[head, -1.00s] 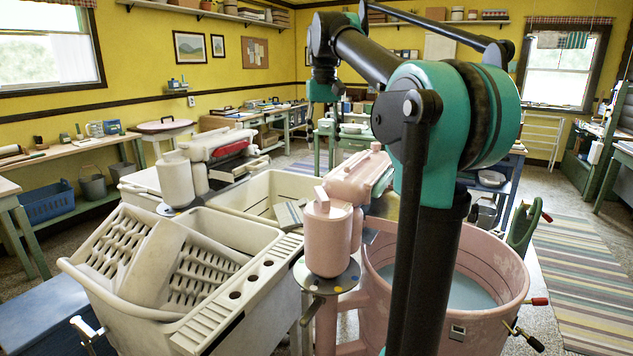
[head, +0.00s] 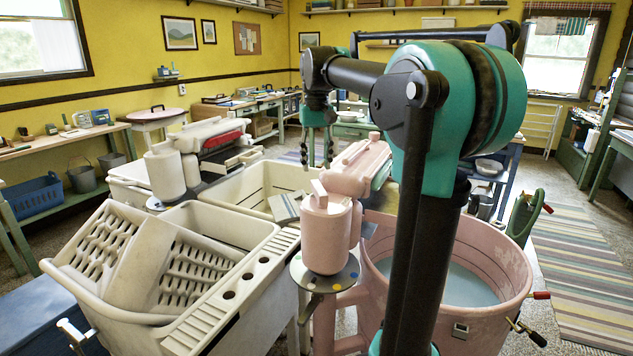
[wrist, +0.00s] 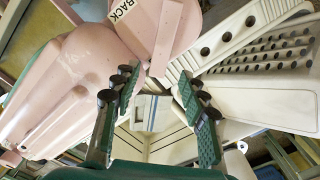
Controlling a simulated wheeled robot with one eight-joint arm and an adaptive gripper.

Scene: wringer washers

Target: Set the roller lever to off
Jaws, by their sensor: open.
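The pink wringer head (head: 327,238) stands above the pink tub (head: 500,270) in the head view. A flat pink bar, apparently the roller lever (head: 319,192), lies on its round top; it also shows in the wrist view (wrist: 166,38). My gripper (head: 318,160) hangs behind and above the wringer head. In the wrist view my gripper (wrist: 158,90) is open and empty, its fingers spread below the near end of the lever, with no clear contact. Other lever labels are not readable.
A cream double tub (head: 215,290) with ribbed washboards stands left of the wringer. A second, white wringer (head: 165,172) stands behind it. A disc with coloured dots (head: 340,280) sits under the pink head. Floor is free on the right by the striped rug (head: 585,270).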

